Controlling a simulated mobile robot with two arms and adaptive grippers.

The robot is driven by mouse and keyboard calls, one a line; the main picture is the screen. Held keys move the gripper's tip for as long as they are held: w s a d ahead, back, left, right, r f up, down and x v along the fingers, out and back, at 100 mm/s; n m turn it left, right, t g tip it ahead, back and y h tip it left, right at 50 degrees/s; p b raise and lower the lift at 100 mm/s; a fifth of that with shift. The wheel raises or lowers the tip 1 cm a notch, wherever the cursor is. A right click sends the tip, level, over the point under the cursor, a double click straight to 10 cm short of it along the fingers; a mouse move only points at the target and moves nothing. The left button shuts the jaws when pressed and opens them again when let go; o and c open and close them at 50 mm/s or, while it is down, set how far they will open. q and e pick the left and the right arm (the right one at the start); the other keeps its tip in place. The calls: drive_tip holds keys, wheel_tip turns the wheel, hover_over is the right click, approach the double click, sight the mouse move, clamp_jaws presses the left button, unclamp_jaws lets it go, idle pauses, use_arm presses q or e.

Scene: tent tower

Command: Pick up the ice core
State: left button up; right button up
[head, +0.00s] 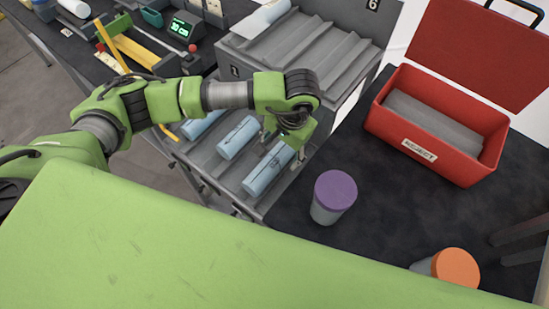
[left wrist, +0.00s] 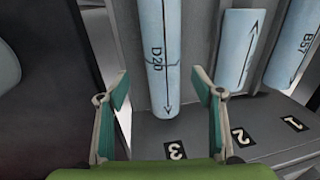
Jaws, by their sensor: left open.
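Pale blue ice cores lie side by side in the sloped grey tray (head: 215,165). The nearest core (head: 268,172) has a dark line along it; in the left wrist view this core (left wrist: 162,50) is marked D20 and ends near number 3. The middle core (head: 237,138) and the core marked B57 (left wrist: 297,45) lie beside it. My left gripper (head: 296,146) hangs over the nearest core. In the left wrist view my gripper's fingers (left wrist: 160,88) are open, one to each side of D20 in the picture, with gaps. My right gripper is out of view.
A grey ridged rack (head: 300,45) rises behind the tray. A red REJECT box (head: 425,155) with its lid open stands at right. A purple-lidded jar (head: 334,194) and an orange-lidded jar (head: 456,268) are on the dark mat. Tools and a green-lit display (head: 181,27) are at the back left.

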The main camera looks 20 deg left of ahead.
sight(276, 157)
use_arm(q)
drive_tip(key=f+p, duration=0.1)
drive_tip(key=f, duration=0.1)
drive_tip(key=a+f+p, duration=0.1)
drive_tip(key=f, duration=0.1)
drive_tip(key=shift+w+a+f, duration=0.15)
drive_tip(key=shift+f, duration=0.4)
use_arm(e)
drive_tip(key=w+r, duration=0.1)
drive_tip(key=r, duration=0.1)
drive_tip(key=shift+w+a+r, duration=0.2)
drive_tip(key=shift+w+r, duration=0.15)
use_arm(q)
drive_tip(key=c, duration=1.7)
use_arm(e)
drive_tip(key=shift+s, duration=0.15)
